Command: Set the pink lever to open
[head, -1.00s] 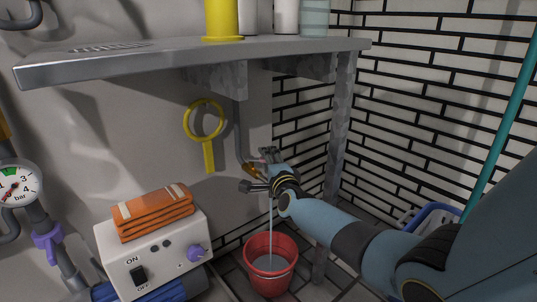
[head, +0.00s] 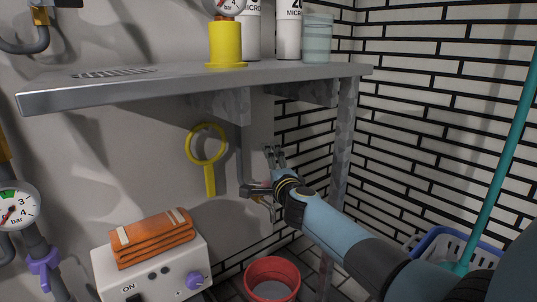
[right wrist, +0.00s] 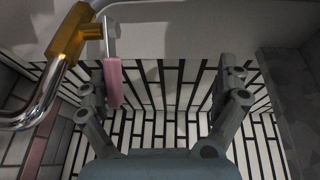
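The pink lever (right wrist: 114,82) shows in the right wrist view, hanging from a silver stem beside a brass valve body (right wrist: 72,32) on a chrome pipe. It lies just inside the left-hand finger of my right gripper (right wrist: 165,98); I cannot tell whether they touch. The fingers are wide apart with nothing clamped between them. In the head view my right gripper (head: 264,174) is under the shelf by the grey pipe, and hides most of the valve. No water stream shows below it. My left gripper is not in view.
A red bucket (head: 272,266) stands below the valve. A metal shelf (head: 200,80) with a yellow cylinder (head: 226,42) is overhead, its leg (head: 342,135) right of my gripper. A white box (head: 160,265) with orange cloths (head: 152,238) stands left. A yellow ring (head: 206,145) hangs on the wall.

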